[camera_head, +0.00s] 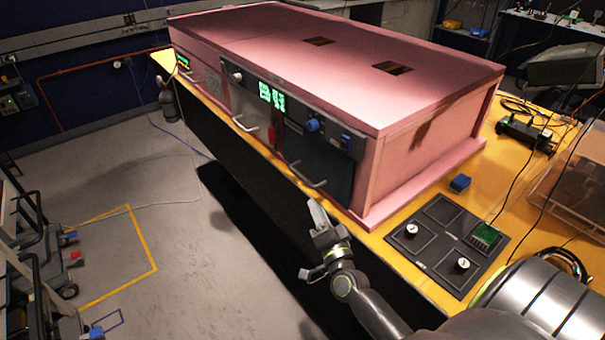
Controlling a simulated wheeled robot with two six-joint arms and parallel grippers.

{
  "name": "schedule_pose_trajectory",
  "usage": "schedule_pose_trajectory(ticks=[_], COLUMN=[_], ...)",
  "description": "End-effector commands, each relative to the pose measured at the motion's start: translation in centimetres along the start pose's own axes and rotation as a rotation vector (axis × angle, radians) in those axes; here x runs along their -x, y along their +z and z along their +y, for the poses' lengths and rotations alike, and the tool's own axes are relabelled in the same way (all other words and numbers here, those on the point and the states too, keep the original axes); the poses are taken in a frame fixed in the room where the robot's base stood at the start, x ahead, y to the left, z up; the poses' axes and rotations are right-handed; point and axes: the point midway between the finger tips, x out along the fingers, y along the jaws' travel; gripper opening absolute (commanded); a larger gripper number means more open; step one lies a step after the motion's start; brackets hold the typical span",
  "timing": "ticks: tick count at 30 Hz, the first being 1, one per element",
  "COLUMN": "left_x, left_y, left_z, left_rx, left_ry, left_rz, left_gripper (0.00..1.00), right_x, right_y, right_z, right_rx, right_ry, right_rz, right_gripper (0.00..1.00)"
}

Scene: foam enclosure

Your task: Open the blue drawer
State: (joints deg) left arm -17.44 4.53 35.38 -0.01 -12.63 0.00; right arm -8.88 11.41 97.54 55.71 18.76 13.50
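A pink foam enclosure (290,45) stands on a yellow-topped bench. No drawer front looks clearly blue, so I cannot tell which one is the blue drawer. My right gripper (309,240) is open and empty, in front of and below the right handle, apart from it. My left gripper is not in view.
A black tray (420,262) with round parts and a green board (486,235) lies on the bench at right. The bench's yellow front edge (400,262) runs near my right arm. The floor at left is mostly clear.

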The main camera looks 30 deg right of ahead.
Motion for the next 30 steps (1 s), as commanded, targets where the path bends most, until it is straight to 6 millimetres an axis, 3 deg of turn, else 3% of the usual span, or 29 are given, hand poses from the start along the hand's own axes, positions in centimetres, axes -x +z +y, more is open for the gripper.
schedule_pose_trajectory(ticks=[9,15,21,30], left_x=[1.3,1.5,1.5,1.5], left_y=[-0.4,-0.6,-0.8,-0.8], left_z=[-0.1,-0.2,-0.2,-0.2], left_rx=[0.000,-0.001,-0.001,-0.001], left_ry=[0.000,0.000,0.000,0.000], left_rz=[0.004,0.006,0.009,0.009], left_gripper=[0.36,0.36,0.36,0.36], right_x=[-6.6,-9.6,-11.0,-11.1], right_y=[0.0,0.1,0.1,0.1], right_z=[-0.1,0.1,0.1,0.1], right_rx=[0.001,0.000,0.001,0.001], right_ry=[-0.001,0.001,0.000,0.001], right_rz=[-0.001,-0.001,-0.001,-0.001], right_gripper=[0.33,0.33,0.33,0.33])
